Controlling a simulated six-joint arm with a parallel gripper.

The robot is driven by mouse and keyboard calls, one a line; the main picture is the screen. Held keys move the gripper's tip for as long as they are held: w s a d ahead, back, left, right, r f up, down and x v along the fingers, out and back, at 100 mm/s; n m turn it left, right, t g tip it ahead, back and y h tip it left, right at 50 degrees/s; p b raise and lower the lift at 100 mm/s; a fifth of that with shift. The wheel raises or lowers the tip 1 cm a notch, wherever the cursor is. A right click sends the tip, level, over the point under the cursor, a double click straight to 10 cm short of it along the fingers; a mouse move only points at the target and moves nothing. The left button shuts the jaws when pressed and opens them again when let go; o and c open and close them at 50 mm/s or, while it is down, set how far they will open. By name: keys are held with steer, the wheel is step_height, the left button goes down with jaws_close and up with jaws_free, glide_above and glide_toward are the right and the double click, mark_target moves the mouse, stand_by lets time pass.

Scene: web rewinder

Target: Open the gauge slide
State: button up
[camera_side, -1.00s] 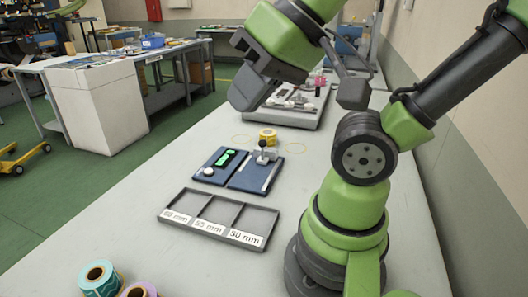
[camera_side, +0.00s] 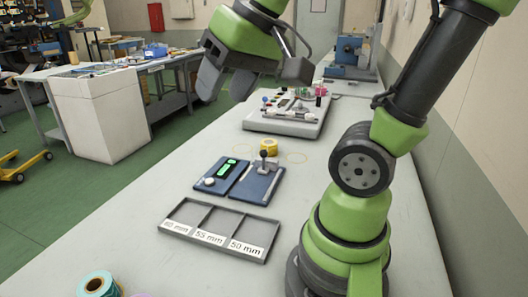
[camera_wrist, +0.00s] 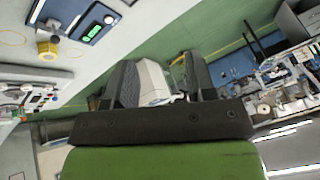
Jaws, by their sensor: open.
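The gauge is a dark blue two-part device lying on the grey bench. Its display half (camera_side: 219,175) has a lit green readout and a white round button. Its slide half (camera_side: 257,187) has a pale rail and a grey carriage with a dark-knobbed lever (camera_side: 266,160) at the far end. A yellow roll (camera_side: 263,156) is right behind the carriage; contact cannot be told. My gripper (camera_side: 225,92) is open and empty, high above the bench and behind the gauge. In the wrist view its two fingers (camera_wrist: 160,65) are apart, with the display half (camera_wrist: 98,20) at upper left.
A grey three-compartment tray (camera_side: 220,228) with millimetre labels lies in front of the gauge, empty. A teal roll (camera_side: 98,284) is at the front left. A pale fixture board (camera_side: 287,122) with small parts stands behind the gauge. Bare bench lies left of the gauge.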

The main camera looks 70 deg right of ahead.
steer(key=w+d+f+m+g+h, duration=0.1)
steer(key=w+d+g, duration=0.1)
steer(key=w+d, duration=0.4)
steer(key=m+g, duration=0.3)
steer(key=g, duration=0.1)
glide_toward(263, 151)
steer(key=f, duration=0.9)
steer(key=shift+d+f, duration=0.1)
steer(key=shift+d, duration=0.25)
steer(key=shift+a, duration=0.1)
jaws_close()
